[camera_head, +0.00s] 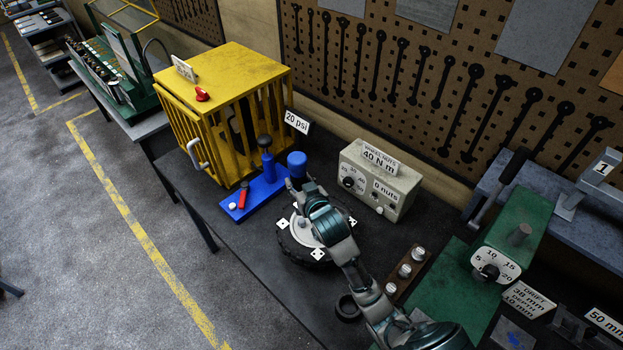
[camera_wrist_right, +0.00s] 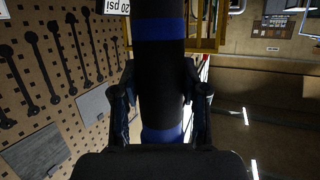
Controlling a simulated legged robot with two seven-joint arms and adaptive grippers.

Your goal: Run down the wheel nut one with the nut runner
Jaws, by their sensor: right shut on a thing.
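My right gripper (camera_head: 298,184) is shut on the nut runner (camera_head: 297,160), whose blue top sticks up above the fingers. In the right wrist view the nut runner (camera_wrist_right: 162,75) is a black cylinder with blue bands, between the two fingers of the right gripper (camera_wrist_right: 160,100). The gripper is over the far side of the wheel (camera_head: 293,253), which lies flat on the dark bench with white dotted tags around its hub. The nut runner's lower end and the wheel nut one are hidden or cannot be made out. My left gripper is not in view.
A grey controller box (camera_head: 380,185) behind the wheel reads "40 N m" and "0 nuts". A brown block (camera_head: 415,257) with silver nuts is to the right. A blue stand (camera_head: 262,190) and yellow cage (camera_head: 215,75) are to the left. A green press (camera_head: 520,225) is at right.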

